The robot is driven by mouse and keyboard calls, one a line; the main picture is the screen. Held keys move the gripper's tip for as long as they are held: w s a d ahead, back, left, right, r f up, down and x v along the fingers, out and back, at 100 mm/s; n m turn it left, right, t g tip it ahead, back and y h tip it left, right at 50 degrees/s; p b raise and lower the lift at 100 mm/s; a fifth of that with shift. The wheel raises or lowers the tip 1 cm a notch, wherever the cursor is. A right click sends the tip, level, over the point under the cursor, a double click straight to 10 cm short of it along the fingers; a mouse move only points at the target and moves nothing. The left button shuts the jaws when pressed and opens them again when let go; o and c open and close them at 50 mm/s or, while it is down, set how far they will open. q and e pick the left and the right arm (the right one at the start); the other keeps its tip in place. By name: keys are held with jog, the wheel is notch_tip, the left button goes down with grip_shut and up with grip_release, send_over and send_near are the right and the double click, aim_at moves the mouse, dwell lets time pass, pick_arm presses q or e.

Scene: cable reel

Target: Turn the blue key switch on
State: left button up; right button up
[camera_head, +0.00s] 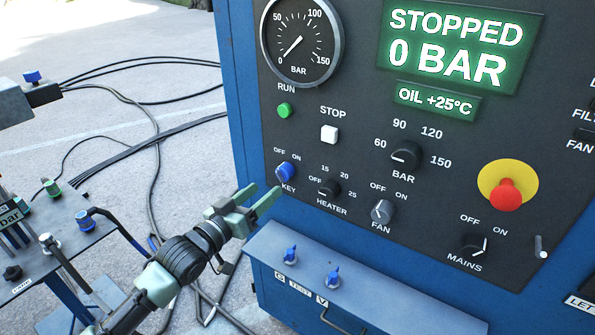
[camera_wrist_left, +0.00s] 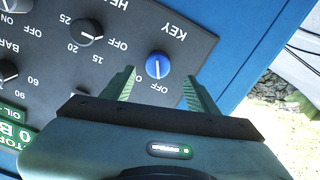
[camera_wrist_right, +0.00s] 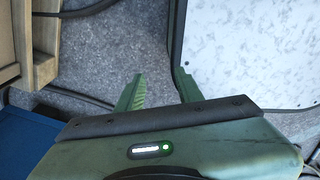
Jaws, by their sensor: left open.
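The blue key switch (camera_head: 285,172) is a round blue knob low on the left of the dark control panel, with OFF and ON above it and KEY below. In the left wrist view the key switch (camera_wrist_left: 158,65) appears upside down, ahead of the fingertips; its white line is nearly vertical, above the OFF label. My left gripper (camera_head: 264,193) is open and empty, below and to the left of the key switch, apart from it in the head view. My right gripper (camera_wrist_right: 157,76) looks open and empty and shows only in its own wrist view, above the grey floor.
The heater knob (camera_head: 329,189), fan knob (camera_head: 382,211) and green RUN button (camera_head: 285,110) are close to the key switch. A blue ledge (camera_head: 370,290) with small blue valves juts out below the panel. The display (camera_head: 455,45) reads STOPPED, 0 BAR. Hoses (camera_head: 150,140) lie at left.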

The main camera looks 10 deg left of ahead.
aim_at(278, 177)
pick_arm(q)
jog(key=x, duration=0.4)
jog(key=p+x, duration=0.1)
jog(key=x, duration=0.1)
jog(key=shift+w+d+r, duration=0.15)
jog(key=shift+w+r, duration=0.05)
jog(key=shift+r, duration=0.2)
jog(key=shift+w+d, duration=0.15)
jog(key=shift+w, duration=0.25)
pick_arm(e)
jog(key=shift+s+a+r, duration=0.3)
jog(key=shift+r, duration=0.25)
pick_arm(q)
grip_shut()
pick_arm(e)
jog(key=shift+w+d, duration=0.1)
